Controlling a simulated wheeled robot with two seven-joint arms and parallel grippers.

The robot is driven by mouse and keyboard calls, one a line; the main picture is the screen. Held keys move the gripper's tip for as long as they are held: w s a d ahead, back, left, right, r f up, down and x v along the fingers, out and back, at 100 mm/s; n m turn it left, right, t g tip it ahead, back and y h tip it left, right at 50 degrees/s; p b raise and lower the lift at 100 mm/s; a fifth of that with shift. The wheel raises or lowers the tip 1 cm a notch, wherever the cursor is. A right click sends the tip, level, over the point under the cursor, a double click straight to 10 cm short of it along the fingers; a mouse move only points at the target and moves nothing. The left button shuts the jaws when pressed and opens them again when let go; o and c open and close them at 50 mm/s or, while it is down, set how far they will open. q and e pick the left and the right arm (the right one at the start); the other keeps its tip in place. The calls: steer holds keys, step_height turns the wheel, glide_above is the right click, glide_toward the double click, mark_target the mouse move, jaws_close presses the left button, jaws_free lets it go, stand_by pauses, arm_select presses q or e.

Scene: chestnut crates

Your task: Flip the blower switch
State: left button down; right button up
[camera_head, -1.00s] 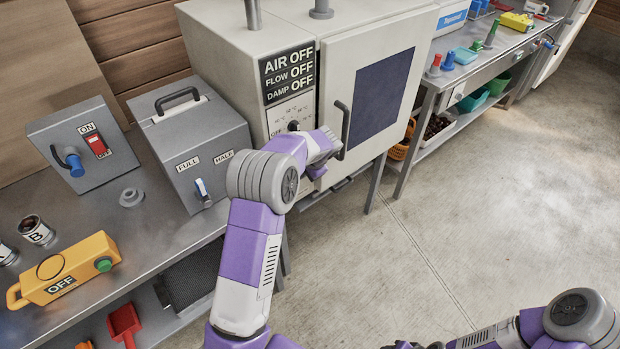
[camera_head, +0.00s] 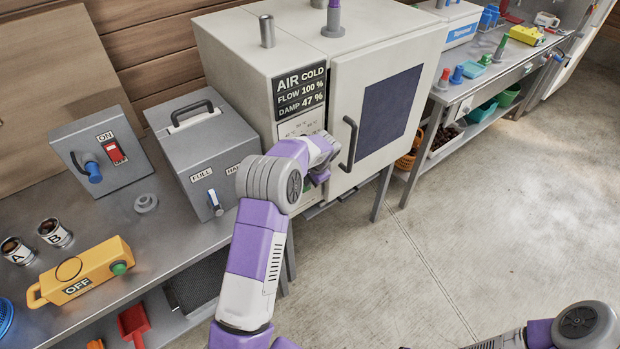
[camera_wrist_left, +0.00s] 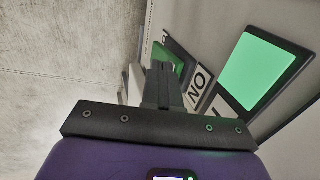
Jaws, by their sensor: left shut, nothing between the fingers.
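The pale cabinet (camera_head: 225,60) has a black display (camera_head: 301,92) reading AIR COLD, FLOW 100 %, DAMP 47 %. My left gripper (camera_wrist_left: 165,72) is shut and empty at the cabinet's front, below the display; in the head view my purple wrist hides its fingertips and much of the panel. In the left wrist view the fingertips are close to a green switch piece (camera_wrist_left: 180,66) beside an upside-down ON label (camera_wrist_left: 199,88). I cannot tell whether they touch. A larger bright green square (camera_wrist_left: 262,72) in a dark frame is to the right. My right gripper is out of view.
A black door handle (camera_head: 349,145) stands out right of my left wrist. On the left bench are a grey FULL/HALF box (camera_head: 205,150), a grey box with a red ON/OFF switch (camera_head: 116,152) and a yellow OFF box (camera_head: 98,262). The floor (camera_head: 470,220) at right is clear.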

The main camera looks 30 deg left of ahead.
arm_select(q)
steer(key=shift+r+p, duration=0.65)
steer(key=shift+r, duration=0.1)
steer(key=shift+d, duration=0.1)
steer(key=p+v, duration=0.2)
steer(key=v, duration=0.9)
steer(key=shift+s+d+r, duration=0.2)
steer(key=shift+s+d, duration=0.1)
steer(key=shift+d, duration=0.15)
steer(key=shift+f, duration=0.1)
